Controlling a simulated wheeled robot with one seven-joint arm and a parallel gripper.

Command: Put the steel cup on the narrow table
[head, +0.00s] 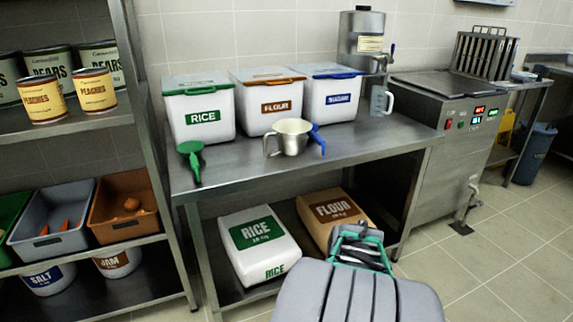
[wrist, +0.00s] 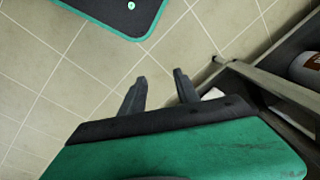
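The steel cup (head: 289,137), a wide metal cup with a side handle, stands upright on the steel table (head: 345,145) near its front edge. A blue scoop behind it partly overlaps its right side. Another steel table (head: 541,83) stands far right, past the fryer-like unit; I cannot tell which table is the narrow one. My gripper (head: 362,235) is low in front of the first table, below and right of the cup and apart from it. In the wrist view its two fingers (wrist: 160,80) are spread with nothing between them. The cup is not in the wrist view.
White rice, flour and blue-lidded bins (head: 273,107) line the table's back. A green scoop (head: 191,161) lies at its left end, a clear jug (head: 381,101) at the right. Rice (head: 259,246) and flour sacks sit on the lower shelf.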

